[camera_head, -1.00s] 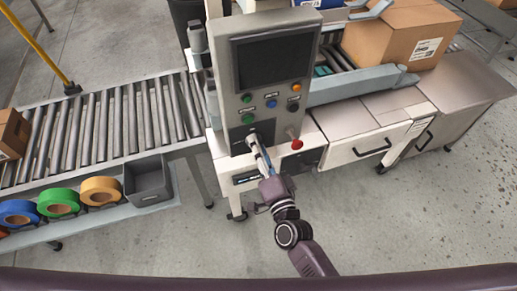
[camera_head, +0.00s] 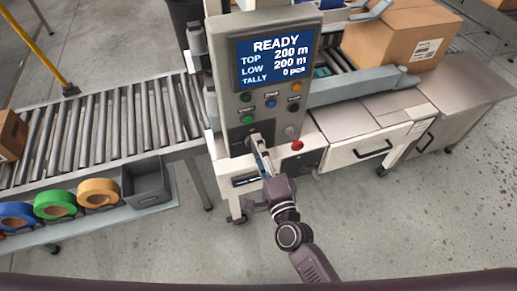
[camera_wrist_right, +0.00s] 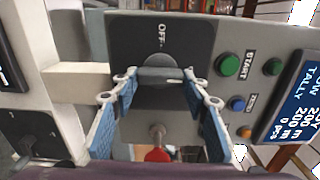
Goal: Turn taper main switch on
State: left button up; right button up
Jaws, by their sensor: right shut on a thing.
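The taper's main switch is a grey round knob with a raised bar (camera_wrist_right: 160,74) on a dark plate; the plate (camera_head: 237,146) also shows on the control column in the head view. An "OFF" label sits near the plate's edge in the wrist view. My right gripper (camera_wrist_right: 158,80) is shut on the knob's bar, one fingertip on each side. In the head view the same gripper (camera_head: 258,145) reaches the plate and hides most of the knob. The screen (camera_head: 275,58) above is lit and reads READY, with TOP 200 m, LOW 200 m and TALLY 0 pcs. My left gripper is not in view.
Coloured push buttons, including a green one (camera_wrist_right: 229,64), sit close to the switch. A red-balled lever (camera_head: 297,146) stands beside the plate. A roller conveyor (camera_head: 95,125) is at left, with tape rolls and a grey bin (camera_head: 148,190) below. A carton (camera_head: 400,40) is at right.

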jog(key=o, duration=1.2)
jog(key=shift+c, duration=0.2)
jog(key=v, duration=1.2)
jog(key=s+d+f+n+g+h, duration=0.1)
jog(key=s+d+f+n+g, duration=0.15)
jog(key=f, duration=0.85)
jog(key=s+d+f+n+g, duration=0.2)
jog(key=s+f+n+g, duration=0.15)
jog(key=f, duration=0.75)
jog(key=s+d+f+n+g+h, duration=0.1)
jog(key=s+d+f+n+g, duration=0.2)
jog(key=f, duration=0.7)
jog(key=s+d+f+n+g+h, duration=0.1)
jog(key=s+d+f+n+g, duration=0.2)
jog(key=s, duration=0.9)
jog(key=s+d+f+n+g+h, duration=0.2)
jog(key=s+d+f+n+g, duration=0.2)
jog(key=s+d+f, duration=0.4)
jog(key=s+f+n, duration=0.1)
jog(key=s+f, duration=0.3)
jog(key=f, duration=0.2)
jog(key=shift+s+d+f+h, duration=0.25)
jog(key=shift+s+d+h, duration=0.05)
jog(key=shift+s+d, duration=0.1)
